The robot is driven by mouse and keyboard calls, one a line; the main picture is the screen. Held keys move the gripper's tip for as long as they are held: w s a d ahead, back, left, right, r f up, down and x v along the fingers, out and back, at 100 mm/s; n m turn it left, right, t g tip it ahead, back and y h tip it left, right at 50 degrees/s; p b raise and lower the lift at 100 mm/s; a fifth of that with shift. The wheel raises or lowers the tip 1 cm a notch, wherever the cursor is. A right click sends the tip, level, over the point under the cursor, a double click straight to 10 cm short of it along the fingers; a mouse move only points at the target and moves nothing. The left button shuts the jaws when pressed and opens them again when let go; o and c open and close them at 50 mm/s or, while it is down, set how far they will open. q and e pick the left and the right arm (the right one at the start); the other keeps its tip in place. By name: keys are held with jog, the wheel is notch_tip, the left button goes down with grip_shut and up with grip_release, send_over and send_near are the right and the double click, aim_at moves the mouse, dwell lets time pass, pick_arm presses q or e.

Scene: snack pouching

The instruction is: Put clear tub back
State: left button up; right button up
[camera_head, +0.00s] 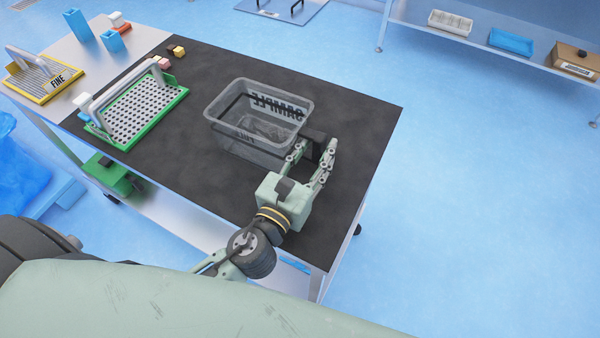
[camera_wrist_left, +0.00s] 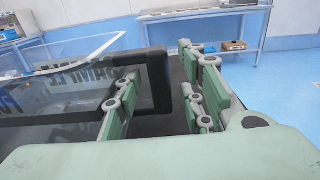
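The clear tub (camera_head: 228,134), a grey see-through bin with "SAMPLE" lettering, stands upright on the black table top. Its black handle (camera_head: 315,137) sticks out at the right end. My left gripper (camera_head: 312,158) is at that end, its fingers spread on either side of the handle. In the left wrist view the handle (camera_wrist_left: 160,78) lies between the fingers of the gripper (camera_wrist_left: 160,105), with a visible gap on the right side. The tub wall (camera_wrist_left: 60,110) fills the left of that view. I cannot tell whether the left finger touches the handle. My right gripper is not in view.
A green-framed perforated tray (camera_head: 137,112) with a handle stands left of the tub, several small blocks (camera_head: 176,52) behind it. A yellow "FINE" tray (camera_head: 45,78) and blue containers (camera_head: 110,41) are farther left. A shelf (camera_head: 470,42) with bins stands back right. Table right of the gripper is clear.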

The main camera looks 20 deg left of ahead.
pick_arm(q)
jog(key=s+b, duration=0.1)
jog(key=s, duration=0.2)
jog(key=s+a+b, duration=0.1)
jog(key=s, duration=0.2)
jog(key=s+b, duration=0.1)
jog(key=s, duration=0.2)
jog(key=shift+s+a+f, duration=0.1)
jog(key=shift+s+a, duration=0.1)
jog(key=shift+s+a+r, duration=0.1)
jog(key=shift+s+r, duration=0.1)
jog(key=shift+s, duration=0.45)
jog(key=shift+f, duration=0.1)
